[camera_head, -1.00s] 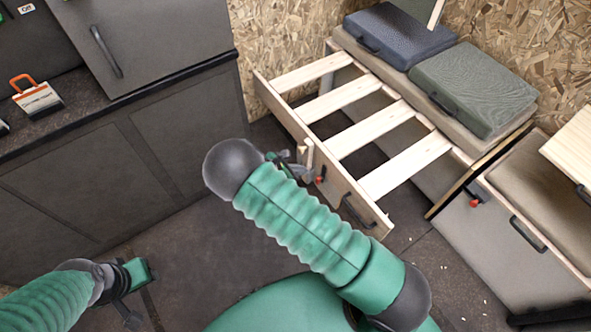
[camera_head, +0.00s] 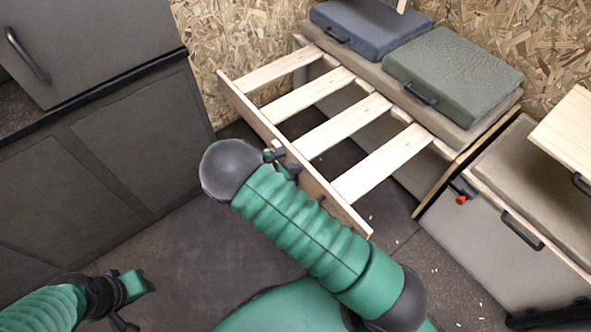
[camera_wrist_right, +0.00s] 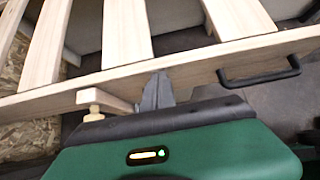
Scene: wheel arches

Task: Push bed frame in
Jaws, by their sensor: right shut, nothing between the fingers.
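The slatted wooden bed frame (camera_head: 292,150) is pulled out from the bench at the right of the head view, with a gap of dark floor showing between its slats. Its front board also fills the right wrist view (camera_wrist_right: 210,66), with a black handle (camera_wrist_right: 258,78) at the right. My right gripper (camera_head: 283,163) is shut and empty at the front board; its fingertips (camera_wrist_right: 157,88) appear at or against the board's lower face, though contact is hard to judge. My left gripper (camera_head: 130,302) is low at the left, away from the frame; its finger opening is unclear.
A blue cushion (camera_head: 370,27) and a green cushion (camera_head: 453,75) lie on the bench behind the slats. A grey cabinet (camera_head: 108,150) stands at the left. Another bench with a grey front (camera_head: 480,240) is at the right. Dark floor (camera_head: 170,245) lies open between.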

